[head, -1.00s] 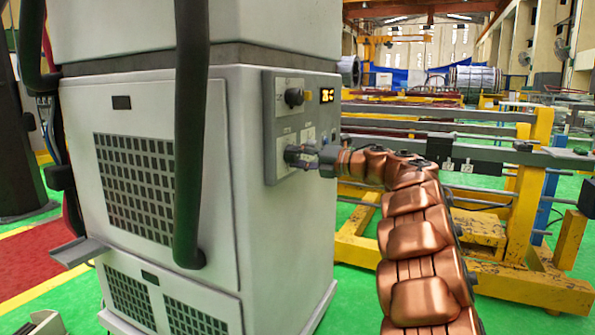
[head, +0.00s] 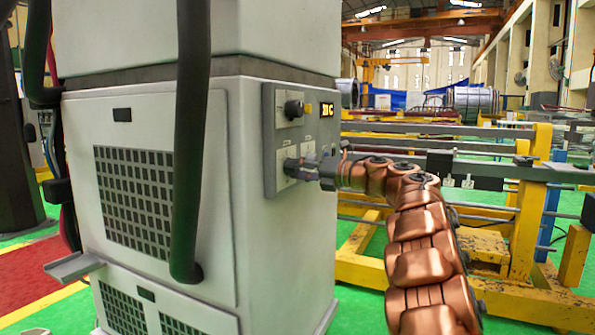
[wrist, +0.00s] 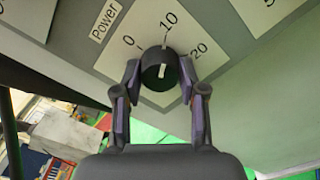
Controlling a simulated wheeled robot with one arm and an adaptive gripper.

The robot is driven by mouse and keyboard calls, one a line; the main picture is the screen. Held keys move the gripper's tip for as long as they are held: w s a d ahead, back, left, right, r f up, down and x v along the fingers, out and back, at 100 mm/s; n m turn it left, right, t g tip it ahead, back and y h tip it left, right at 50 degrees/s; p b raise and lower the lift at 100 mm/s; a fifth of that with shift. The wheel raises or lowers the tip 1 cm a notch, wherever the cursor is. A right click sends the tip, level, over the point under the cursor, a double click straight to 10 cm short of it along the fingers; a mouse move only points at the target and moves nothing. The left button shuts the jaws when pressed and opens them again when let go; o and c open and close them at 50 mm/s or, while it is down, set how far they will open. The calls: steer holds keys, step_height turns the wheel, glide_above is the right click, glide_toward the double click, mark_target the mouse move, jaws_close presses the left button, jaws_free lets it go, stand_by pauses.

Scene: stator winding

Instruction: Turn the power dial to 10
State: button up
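The power dial (wrist: 160,70) is a black round knob on a plate marked 0, 10 and 20, under a "Power" label (wrist: 104,20), in the wrist view. A white mark on its face lies roughly in line with the 10. My gripper (wrist: 160,68) has one finger on each side of the dial, with narrow gaps seeming to show between the fingertips and the knob. In the head view my gripper (head: 307,168) is at the lower part of the grey control panel (head: 268,150) and hides the dial there.
Another black knob (head: 293,109) and a lit yellow display (head: 327,110), too small to read surely, sit higher on the panel. The panel is on a white cabinet (head: 255,240). A thick black hose (head: 190,150) hangs in front. A yellow frame (head: 490,285) stands behind my arm.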

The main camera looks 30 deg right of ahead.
steer(key=o, duration=0.4)
steer(key=shift+o, duration=0.2)
steer(key=v, duration=1.2)
steer(key=shift+f, duration=0.1)
